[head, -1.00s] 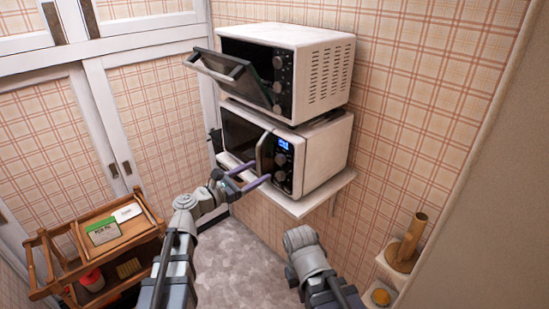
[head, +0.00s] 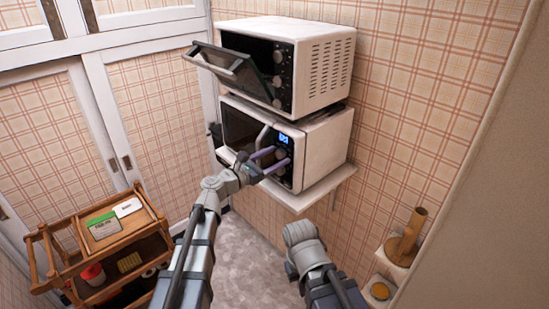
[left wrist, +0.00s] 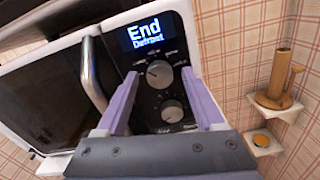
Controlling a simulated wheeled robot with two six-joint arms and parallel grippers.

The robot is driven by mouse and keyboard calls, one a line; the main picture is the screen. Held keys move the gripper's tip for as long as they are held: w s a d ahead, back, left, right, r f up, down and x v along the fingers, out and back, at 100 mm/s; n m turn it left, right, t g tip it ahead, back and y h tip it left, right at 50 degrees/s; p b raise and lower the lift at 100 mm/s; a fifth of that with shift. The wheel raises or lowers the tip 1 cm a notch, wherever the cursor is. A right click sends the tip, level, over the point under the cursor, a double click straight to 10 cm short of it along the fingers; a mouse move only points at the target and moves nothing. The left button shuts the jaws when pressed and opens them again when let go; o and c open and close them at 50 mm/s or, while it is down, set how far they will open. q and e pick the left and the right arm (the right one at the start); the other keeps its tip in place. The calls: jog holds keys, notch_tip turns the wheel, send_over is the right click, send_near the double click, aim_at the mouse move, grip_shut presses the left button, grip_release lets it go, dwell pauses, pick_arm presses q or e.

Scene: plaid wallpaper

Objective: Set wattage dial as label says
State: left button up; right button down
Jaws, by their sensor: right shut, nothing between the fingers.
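The lower white microwave (head: 325,148) stands on a wall shelf. Its lit display (left wrist: 147,33) reads "End" and "Defrost" in the left wrist view. Below it are an upper dial (left wrist: 160,73) with a white pointer and a lower dial (left wrist: 171,111); their small markings are unreadable. My left gripper (head: 271,157) is open in front of the control panel, its purple fingers on either side of the upper dial in the left wrist view. Contact cannot be told. A green-and-white package (head: 103,226) with unreadable print lies on the wooden cart. My right gripper's fingers are out of sight; only the arm shows.
An upper oven (head: 325,70) with its door (head: 228,68) hanging part open sits on top of the microwave. The microwave's door handle (left wrist: 92,73) is left of my left fingers. The wooden cart (head: 75,245) stands lower left. A small shelf with a wooden stand (head: 405,245) is at right.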

pick_arm(q)
grip_shut()
dwell(0.3)
